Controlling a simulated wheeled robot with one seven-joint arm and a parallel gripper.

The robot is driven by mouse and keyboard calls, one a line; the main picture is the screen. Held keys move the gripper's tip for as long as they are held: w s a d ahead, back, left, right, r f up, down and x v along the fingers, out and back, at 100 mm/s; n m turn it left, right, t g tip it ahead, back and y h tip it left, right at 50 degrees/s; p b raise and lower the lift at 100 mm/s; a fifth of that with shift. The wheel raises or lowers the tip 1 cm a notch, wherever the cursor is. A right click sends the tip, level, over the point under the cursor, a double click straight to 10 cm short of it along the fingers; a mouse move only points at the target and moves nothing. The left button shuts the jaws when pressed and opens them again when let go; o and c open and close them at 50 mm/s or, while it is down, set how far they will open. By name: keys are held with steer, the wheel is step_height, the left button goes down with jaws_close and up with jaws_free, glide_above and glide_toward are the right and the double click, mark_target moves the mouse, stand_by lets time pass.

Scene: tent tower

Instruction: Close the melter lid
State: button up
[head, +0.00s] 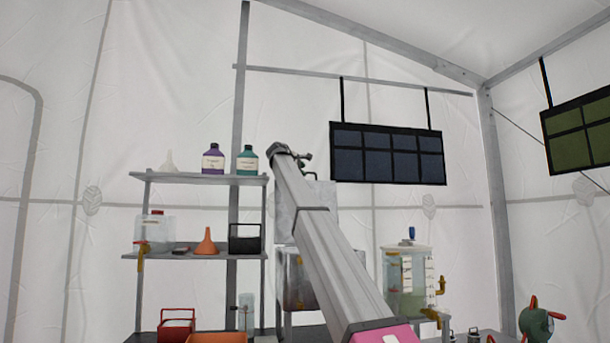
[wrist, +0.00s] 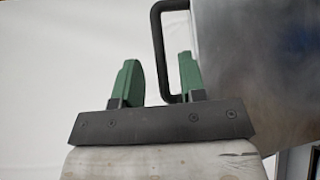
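The melter (head: 298,277) is a grey metal box in the head view, partly hidden behind my arm. Its lid (head: 325,198) stands raised above it, a flat grey panel. In the wrist view the lid (wrist: 262,65) fills the right side, with a black bar handle (wrist: 157,45) on its left edge. My gripper (wrist: 158,80) has two green fingers, apart, with nothing clamped between them. The handle's upright bar shows between the fingers, and its lower end passes behind the right finger. I cannot tell whether they touch. In the head view my gripper (head: 304,160) is small, at the lid's upper left.
A shelf rack (head: 195,178) with bottles, funnels and a black caddy (head: 245,238) stands left of my arm. A clear tank (head: 408,275) with a tap stands at the right. A dark panel (head: 388,153) hangs above. White tent wall lies behind.

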steer(key=shift+x, duration=1.8)
jaws_close()
steer(key=s, duration=0.2)
steer(key=s+d, duration=0.1)
steer(key=s, duration=0.1)
steer(key=shift+s+d+r, duration=0.1)
steer(key=shift+s+r, duration=0.1)
jaws_free()
steer(key=v, duration=1)
steer(key=shift+s, duration=0.3)
